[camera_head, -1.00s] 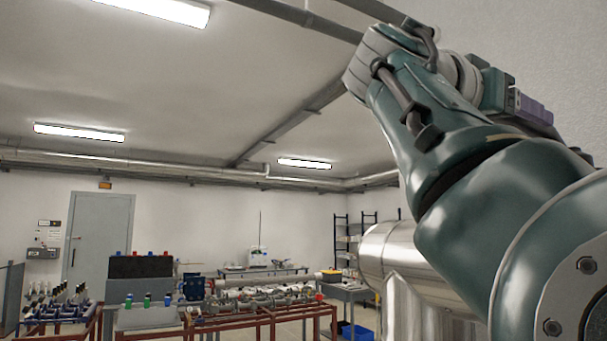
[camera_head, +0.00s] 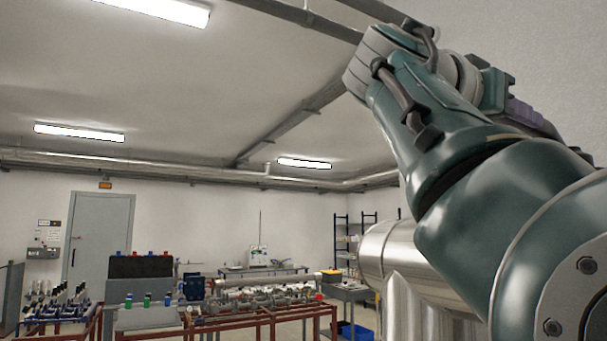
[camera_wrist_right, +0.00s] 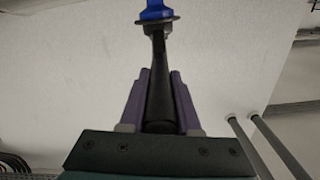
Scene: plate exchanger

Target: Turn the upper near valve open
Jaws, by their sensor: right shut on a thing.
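In the right wrist view, a dark valve lever (camera_wrist_right: 159,75) runs up between the purple fingers of my right gripper (camera_wrist_right: 160,80). A flat dark collar and a bright blue piece (camera_wrist_right: 156,10) are at its far end, cut off by the top edge. The right gripper is shut on the lever. In the head view, my right arm fills the right side, and part of the purple right gripper (camera_head: 530,117) shows at upper right. The valve itself cannot be made out there. My left gripper is in neither view.
Red-framed benches (camera_head: 265,318) with pipework stand farther off at lower left. A grey door (camera_head: 98,240) is in the back wall.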

